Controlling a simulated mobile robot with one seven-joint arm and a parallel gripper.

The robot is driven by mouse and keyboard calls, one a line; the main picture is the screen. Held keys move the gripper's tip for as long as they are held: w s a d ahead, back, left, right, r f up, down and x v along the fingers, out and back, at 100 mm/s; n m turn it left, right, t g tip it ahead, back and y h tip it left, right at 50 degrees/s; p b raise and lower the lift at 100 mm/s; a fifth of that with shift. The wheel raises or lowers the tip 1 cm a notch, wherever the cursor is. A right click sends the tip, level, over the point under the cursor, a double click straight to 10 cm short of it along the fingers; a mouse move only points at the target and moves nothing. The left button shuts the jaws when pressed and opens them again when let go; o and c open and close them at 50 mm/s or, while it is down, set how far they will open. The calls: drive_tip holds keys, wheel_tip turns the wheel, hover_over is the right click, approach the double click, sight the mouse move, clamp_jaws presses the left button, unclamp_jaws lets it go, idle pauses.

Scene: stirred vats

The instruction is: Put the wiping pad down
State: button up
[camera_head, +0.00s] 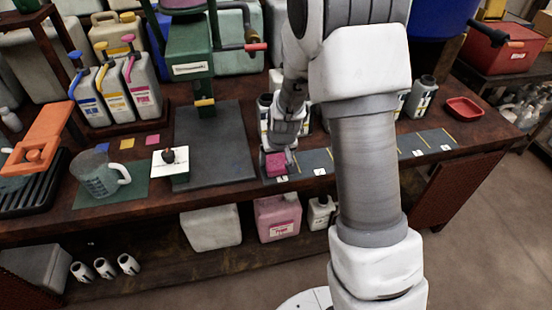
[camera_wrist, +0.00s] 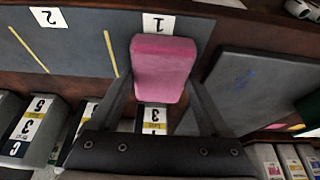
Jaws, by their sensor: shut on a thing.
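The wiping pad (camera_head: 275,164) is a pink block. It also shows in the wrist view (camera_wrist: 163,66), between the two fingers of my gripper (camera_wrist: 160,88). My gripper (camera_head: 284,152) is shut on the pad and points down at the bench in the head view. The pad is at the left end of a dark grey strip (camera_head: 314,160) with numbered, yellow-lined places, by the label 1 (camera_head: 282,179). In the wrist view that label (camera_wrist: 158,23) shows just past the pad's edge. I cannot tell whether the pad touches the strip.
Several labelled bottles (camera_wrist: 37,130) stand along the strip. Left of the pad is a dark plate (camera_head: 215,145) under a green press (camera_head: 190,55). A small white block with a black knob (camera_head: 170,164) and a measuring jug (camera_head: 98,176) stand further left. A red tray (camera_head: 464,108) lies right.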

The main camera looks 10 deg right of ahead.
drive_tip(key=shift+f, duration=0.15)
drive_tip(key=o, duration=1.3)
